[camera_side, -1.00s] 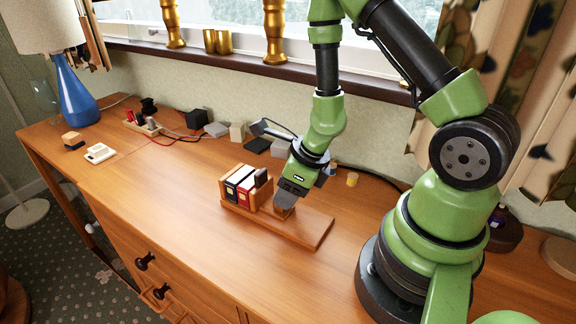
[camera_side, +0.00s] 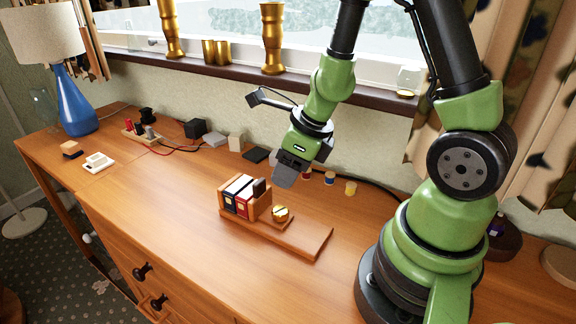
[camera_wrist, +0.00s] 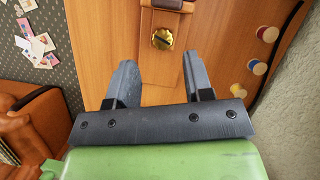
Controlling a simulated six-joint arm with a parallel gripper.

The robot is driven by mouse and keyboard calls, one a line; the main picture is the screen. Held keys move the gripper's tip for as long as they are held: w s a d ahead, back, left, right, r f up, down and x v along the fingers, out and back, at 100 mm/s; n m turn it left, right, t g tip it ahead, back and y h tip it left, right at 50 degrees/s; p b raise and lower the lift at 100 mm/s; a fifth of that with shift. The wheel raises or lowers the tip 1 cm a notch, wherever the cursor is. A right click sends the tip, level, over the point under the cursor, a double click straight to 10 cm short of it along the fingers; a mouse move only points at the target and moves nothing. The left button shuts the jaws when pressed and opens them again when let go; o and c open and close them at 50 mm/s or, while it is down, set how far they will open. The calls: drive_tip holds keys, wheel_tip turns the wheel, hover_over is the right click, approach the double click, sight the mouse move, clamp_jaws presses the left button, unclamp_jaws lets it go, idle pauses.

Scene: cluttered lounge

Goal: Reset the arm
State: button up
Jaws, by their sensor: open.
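My gripper (camera_side: 285,178) hangs in the air above the wooden top, behind and above a wooden stand (camera_side: 308,240). In the wrist view my gripper (camera_wrist: 158,80) has its two fingers spread apart with nothing between them. A round brass piece with a slot (camera_side: 280,213) sits on the stand, right of a small rack holding dark blue, red and black blocks (camera_side: 243,195). The brass piece also shows in the wrist view (camera_wrist: 162,39), beyond the fingertips and apart from them.
Small spools (camera_side: 350,188) stand behind the stand near the wall. Dark and pale blocks (camera_side: 195,128) and cables lie along the back. A blue lamp (camera_side: 75,100) stands far left. The wooden top (camera_side: 170,200) left of the stand is clear. Brass candlesticks (camera_side: 272,40) stand on the sill.

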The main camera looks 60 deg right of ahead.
drive_tip(key=s+a+r+n+t+y, duration=0.1)
drive_tip(key=a+r+n+y, duration=0.1)
drive_tip(key=a+r+n, duration=0.4)
drive_tip(key=a+r+n+t+y, duration=0.1)
drive_tip(key=a+r+n+t, duration=0.1)
drive_tip(key=r+n, duration=0.65)
drive_tip(key=s+d+r+n+h, duration=0.2)
drive_tip(key=s+n, duration=0.7)
drive_tip(key=n, duration=0.5)
drive_tip(key=shift+s+r, duration=0.35)
drive_tip(key=shift+r, duration=0.55)
